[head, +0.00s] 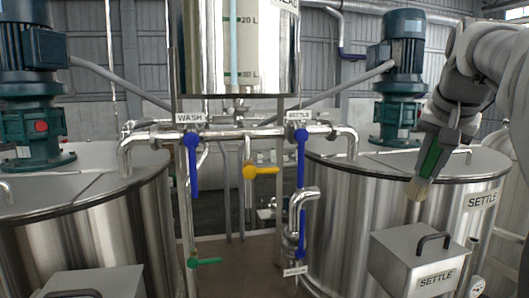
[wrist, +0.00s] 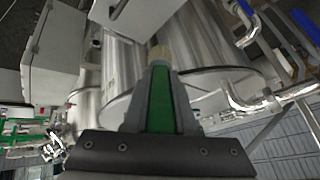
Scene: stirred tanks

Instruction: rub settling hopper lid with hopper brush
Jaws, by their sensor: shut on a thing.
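The hopper brush (head: 431,159) has a green body and pale bristles pointing down. My gripper (head: 440,138) is shut on it at the right of the head view, in front of the settle tank. In the wrist view the brush (wrist: 160,115) sits between my fingers (wrist: 160,100), bristles pointing away. The settling hopper (head: 436,278) is a steel box labelled SETTLE on the tank's front. Its lid (head: 400,241) has a dark handle and appears closed. The brush is above the lid and apart from it. The wrist view does not clearly identify the lid.
The settle tank (head: 340,215) stands behind the hopper, with a green-blue motor (head: 402,60) on top. Pipes with blue valve handles (head: 300,165) and a yellow one (head: 262,170) are left of it. Another tank (head: 90,215) and box (head: 95,283) stand at the left.

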